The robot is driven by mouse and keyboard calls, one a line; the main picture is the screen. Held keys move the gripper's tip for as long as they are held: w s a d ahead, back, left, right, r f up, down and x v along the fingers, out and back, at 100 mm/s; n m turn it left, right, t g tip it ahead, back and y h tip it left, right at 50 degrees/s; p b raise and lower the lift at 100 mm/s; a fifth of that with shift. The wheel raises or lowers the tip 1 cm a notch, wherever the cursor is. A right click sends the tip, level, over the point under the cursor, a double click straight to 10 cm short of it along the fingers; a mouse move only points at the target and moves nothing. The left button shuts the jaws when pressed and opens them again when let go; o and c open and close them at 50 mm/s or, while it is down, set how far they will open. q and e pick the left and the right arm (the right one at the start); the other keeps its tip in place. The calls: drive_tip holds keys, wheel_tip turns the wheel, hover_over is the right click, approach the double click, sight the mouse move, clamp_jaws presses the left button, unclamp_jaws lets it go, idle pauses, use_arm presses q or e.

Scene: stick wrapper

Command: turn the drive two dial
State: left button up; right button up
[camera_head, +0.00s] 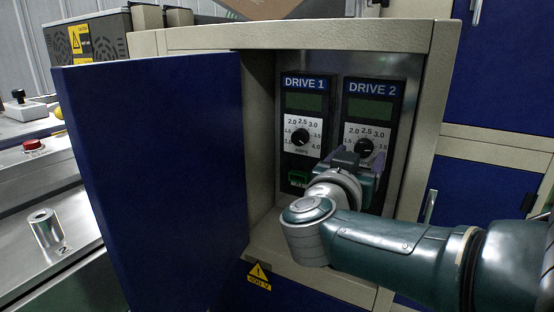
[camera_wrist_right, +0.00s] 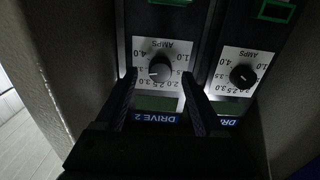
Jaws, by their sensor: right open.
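The drive two dial (camera_head: 365,147) is a round black knob on a white AMPS scale, below the DRIVE 2 label on the right-hand panel. In the head view my right gripper (camera_head: 359,160) covers its lower part. In the right wrist view, which is upside down, the dial (camera_wrist_right: 159,70) shows whole, with a pale mark toward its left side. My right gripper (camera_wrist_right: 160,76) is open, with one fingertip on either side of the dial and a visible gap to each. Whether the tips reach the panel's depth I cannot tell. My left gripper is not in view.
The drive one dial (camera_head: 302,137) sits on the panel to the left; it also shows in the wrist view (camera_wrist_right: 243,76). The cabinet's blue door (camera_head: 155,180) stands open at left. The beige cabinet frame (camera_head: 422,130) borders the opening closely on the right.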

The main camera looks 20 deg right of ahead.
drive_tip(key=shift+x, duration=0.9)
clamp_jaws()
